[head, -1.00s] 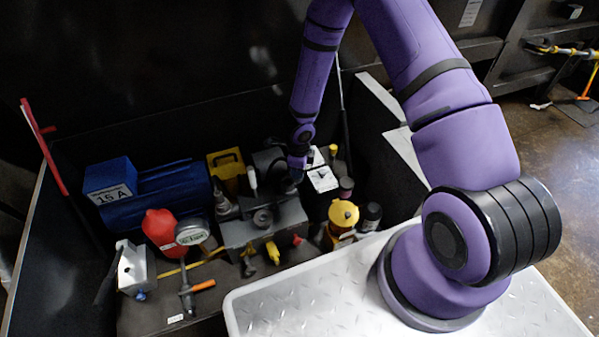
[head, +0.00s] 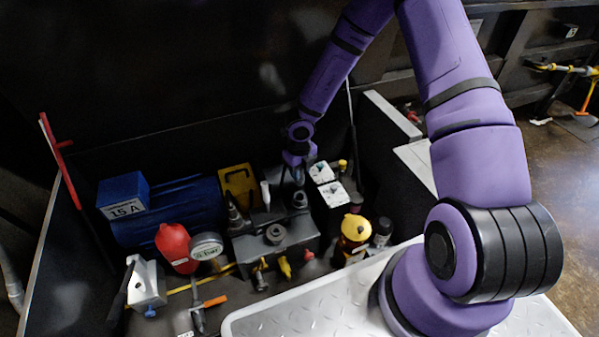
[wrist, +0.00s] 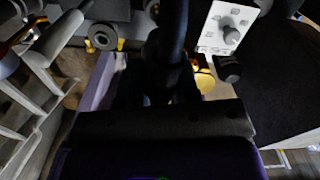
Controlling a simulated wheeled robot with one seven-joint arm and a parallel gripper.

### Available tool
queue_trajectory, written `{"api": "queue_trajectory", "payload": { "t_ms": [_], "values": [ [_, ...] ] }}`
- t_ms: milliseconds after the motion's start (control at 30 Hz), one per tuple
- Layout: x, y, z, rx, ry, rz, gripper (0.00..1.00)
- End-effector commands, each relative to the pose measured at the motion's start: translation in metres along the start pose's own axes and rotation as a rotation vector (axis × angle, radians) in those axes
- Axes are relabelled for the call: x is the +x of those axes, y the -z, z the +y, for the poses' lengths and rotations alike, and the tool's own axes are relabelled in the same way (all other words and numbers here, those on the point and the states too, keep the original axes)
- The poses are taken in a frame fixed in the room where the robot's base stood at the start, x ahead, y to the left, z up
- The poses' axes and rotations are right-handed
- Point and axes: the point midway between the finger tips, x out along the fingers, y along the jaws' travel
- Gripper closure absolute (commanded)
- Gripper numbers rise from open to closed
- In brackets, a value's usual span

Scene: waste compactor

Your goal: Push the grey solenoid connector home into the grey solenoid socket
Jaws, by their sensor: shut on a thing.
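My gripper (head: 294,178) is above the back of the dark grey valve block (head: 262,243), between a yellow box and two white boxes. In the wrist view, my gripper (wrist: 160,95) is shut on a dark, thick piece (wrist: 168,45), which I take to be the grey solenoid connector; its shape is hard to make out in shadow. A short grey upright cylinder (head: 299,200) stands just below the gripper at the block's back right. I cannot tell whether it is the grey solenoid socket, or whether the held piece touches anything.
White boxes (head: 333,194) stand right of the gripper; one with a knob (wrist: 225,25) shows in the wrist view. A yellow box (head: 238,186) and a blue cylinder (head: 165,213) are left. A yellow-topped canister (head: 354,230) and red bottle (head: 173,246) stand forward. Dark walls enclose the area.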

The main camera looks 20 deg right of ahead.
Motion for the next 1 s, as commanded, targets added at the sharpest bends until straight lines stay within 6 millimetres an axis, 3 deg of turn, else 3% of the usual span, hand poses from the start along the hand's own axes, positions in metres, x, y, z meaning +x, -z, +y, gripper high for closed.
{"api": "queue_trajectory", "payload": {
  "t_ms": [333,1000],
  "values": [
    [0.005,0.000,0.000,-0.003,0.000,0.000,0.93],
    [0.054,0.000,0.000,-0.006,0.000,0.000,0.93]
  ]
}}
